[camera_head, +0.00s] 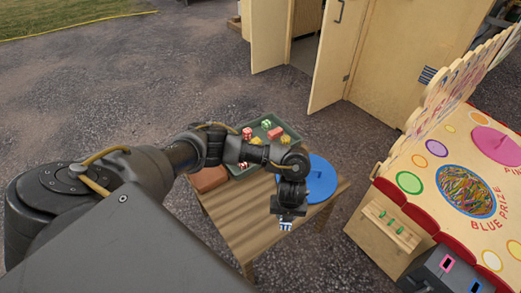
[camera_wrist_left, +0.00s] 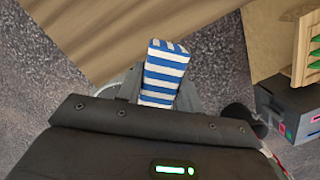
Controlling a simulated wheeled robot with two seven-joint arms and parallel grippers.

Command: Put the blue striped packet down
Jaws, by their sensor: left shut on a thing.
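The blue and white striped packet (camera_wrist_left: 164,74) is in my left gripper (camera_wrist_left: 165,95), which is shut on it. In the head view the packet (camera_head: 285,225) shows small just below the left gripper (camera_head: 287,216), at the right front part of the wooden table (camera_head: 240,218). In the left wrist view the packet sticks out past the jaws, with the table edge (camera_wrist_left: 120,30) above and to the left and gravel below. Whether the packet touches the table cannot be told. My right gripper is not in view.
A green tray (camera_head: 297,138) with several colored packets, a reddish-brown block (camera_head: 208,179) and a blue round lid (camera_head: 322,180) are on the table. A prize stall (camera_head: 450,190) stands to the right. Bare tabletop lies at the front left.

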